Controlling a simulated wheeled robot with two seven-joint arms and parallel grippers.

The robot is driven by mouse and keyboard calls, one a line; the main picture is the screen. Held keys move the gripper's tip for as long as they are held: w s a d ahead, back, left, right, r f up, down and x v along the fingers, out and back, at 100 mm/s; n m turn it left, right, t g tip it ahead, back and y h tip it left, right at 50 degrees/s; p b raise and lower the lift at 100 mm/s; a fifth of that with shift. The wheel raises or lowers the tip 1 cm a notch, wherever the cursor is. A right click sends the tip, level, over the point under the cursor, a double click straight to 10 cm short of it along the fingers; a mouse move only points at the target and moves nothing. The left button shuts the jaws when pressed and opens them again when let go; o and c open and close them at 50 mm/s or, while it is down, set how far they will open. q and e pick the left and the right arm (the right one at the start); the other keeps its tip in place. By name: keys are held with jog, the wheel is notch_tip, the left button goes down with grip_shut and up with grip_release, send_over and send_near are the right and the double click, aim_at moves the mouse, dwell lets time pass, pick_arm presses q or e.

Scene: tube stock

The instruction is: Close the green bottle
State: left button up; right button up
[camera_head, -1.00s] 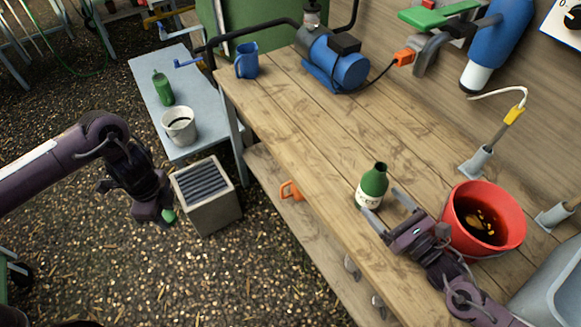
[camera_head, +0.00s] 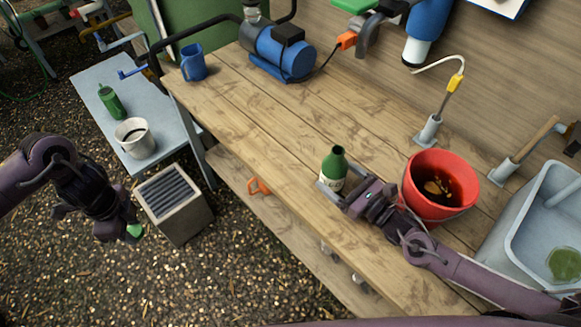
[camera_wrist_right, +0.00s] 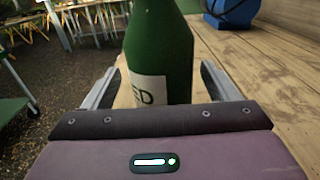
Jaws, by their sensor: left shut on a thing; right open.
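The green bottle (camera_head: 333,169) with a white label stands upright on the wooden workbench, its neck open at the top. My right gripper (camera_head: 332,189) is open at the bottle, with its fingers on either side. The right wrist view shows the bottle (camera_wrist_right: 160,60) between the two spread fingers, with gaps on both sides; its top is out of that view. My left gripper (camera_head: 133,232) is shut on a small green cap (camera_head: 135,230), held over the gravel floor left of the bench. The fingers hide part of the cap.
A red bucket (camera_head: 413,205) with dark liquid stands right of the bottle, close to my right arm. A blue pump (camera_head: 283,55) and blue jug (camera_head: 194,65) stand at the back. Another green bottle (camera_head: 111,103) and a white pot (camera_head: 134,137) are on the low grey table.

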aim_at(132, 231)
pick_arm(q)
jog(key=shift+w+r+p, duration=0.1)
jog(key=shift+r+p, duration=0.3)
jog(key=shift+r, duration=0.15)
pick_arm(e)
jog(key=x, duration=0.4)
jog(key=shift+f, duration=0.1)
jog(key=shift+d, duration=0.1)
jog(key=shift+c, duration=0.4)
jog(key=c, duration=1.2)
jog(key=shift+r, duration=0.25)
jog(key=shift+c, duration=0.2)
